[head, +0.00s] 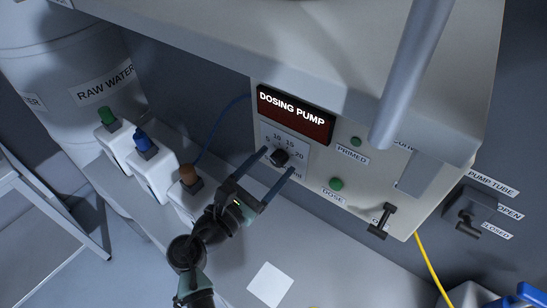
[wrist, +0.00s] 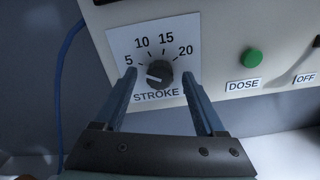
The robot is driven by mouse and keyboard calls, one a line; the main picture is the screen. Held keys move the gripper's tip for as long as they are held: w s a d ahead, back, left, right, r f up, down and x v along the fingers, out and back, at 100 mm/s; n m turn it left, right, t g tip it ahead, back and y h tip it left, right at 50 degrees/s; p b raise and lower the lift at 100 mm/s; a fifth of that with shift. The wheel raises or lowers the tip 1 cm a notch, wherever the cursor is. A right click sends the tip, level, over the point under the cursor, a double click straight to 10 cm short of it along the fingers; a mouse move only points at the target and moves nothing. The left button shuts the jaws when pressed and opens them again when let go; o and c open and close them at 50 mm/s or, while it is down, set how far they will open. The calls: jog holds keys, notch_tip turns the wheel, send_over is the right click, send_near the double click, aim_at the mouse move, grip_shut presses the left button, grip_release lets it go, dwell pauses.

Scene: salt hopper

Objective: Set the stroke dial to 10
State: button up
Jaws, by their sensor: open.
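The stroke dial is a round black knob (head: 279,158) on a white scale plate marked 5, 10, 15 and 20, on the front of the dosing pump (head: 345,165). In the wrist view the knob (wrist: 159,73) shows a white pointer mark on its left side, pointing left and slightly down, below the 5. My gripper (head: 279,160) is open. In the wrist view its fingers (wrist: 159,74) stand on either side of the knob, with a gap visible on both sides. Whether the fingertips reach to the knob's depth I cannot tell.
The green DOSE button (wrist: 251,57) is right of the dial. A black lever handle (head: 382,220) sticks out at the pump's lower right. Bottles with green (head: 107,117), blue (head: 145,145) and brown (head: 190,178) caps stand left.

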jog(key=shift+w+d, duration=0.3)
jog(key=shift+w, duration=0.1)
jog(key=shift+c, duration=0.3)
grip_shut()
jog(key=m+b, duration=0.4)
jog(key=shift+f, duration=0.2)
jog(key=shift+r+m+b, duration=0.1)
jog(key=shift+m+b, duration=1.15)
jog(key=shift+m, duration=0.55)
